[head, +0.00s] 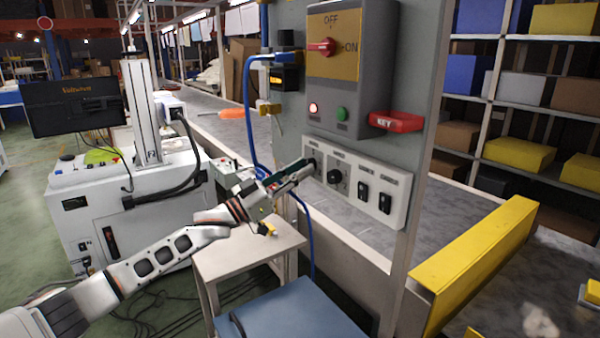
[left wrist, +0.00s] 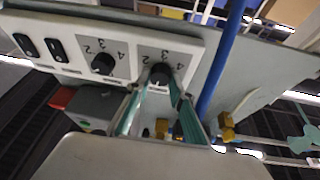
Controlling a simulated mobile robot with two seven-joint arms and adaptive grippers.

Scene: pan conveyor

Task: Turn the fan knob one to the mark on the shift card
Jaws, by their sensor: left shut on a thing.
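The fan knob one (left wrist: 160,75) is the black round knob at the left end of the control panel in the head view; its label is too small to read. Numbers are printed around it, upside down in the left wrist view. My left gripper (head: 306,167) reaches the panel from the left and mostly hides this knob in the head view. In the left wrist view my left gripper (left wrist: 160,86) has its two teal fingers on either side of the knob, shut on it. My right gripper is not in view. I cannot make out a shift card.
A second knob (head: 334,177) and two black switches (head: 363,190) sit beside it on the white panel (head: 345,198). A blue cable (head: 247,110) hangs left of the panel.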

